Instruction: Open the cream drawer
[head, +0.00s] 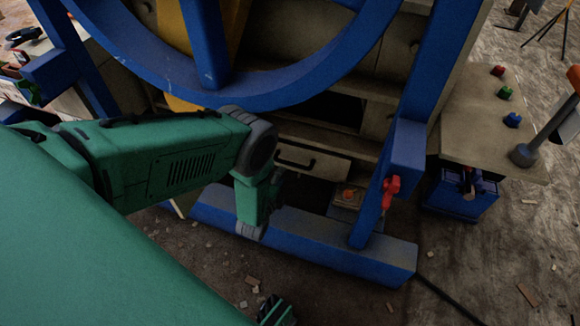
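The cream drawer (325,167) is in the lower middle of the machine, with a dark bar handle (296,162) on its front. It looks shut or nearly so; my arm hides its left part. My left arm comes in from the left and bends down in front of the machine. My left gripper (277,186) is a small dark shape beside the wrist, just below and left of the handle. Its fingers are mostly hidden, so I cannot tell whether they are open or touching anything.
A blue wheel (278,91) and a blue frame post (412,125) stand in front of the machine. A blue floor beam (330,244) runs below the drawer. A side table (470,125) with coloured knobs is at the right. Debris lies on the floor.

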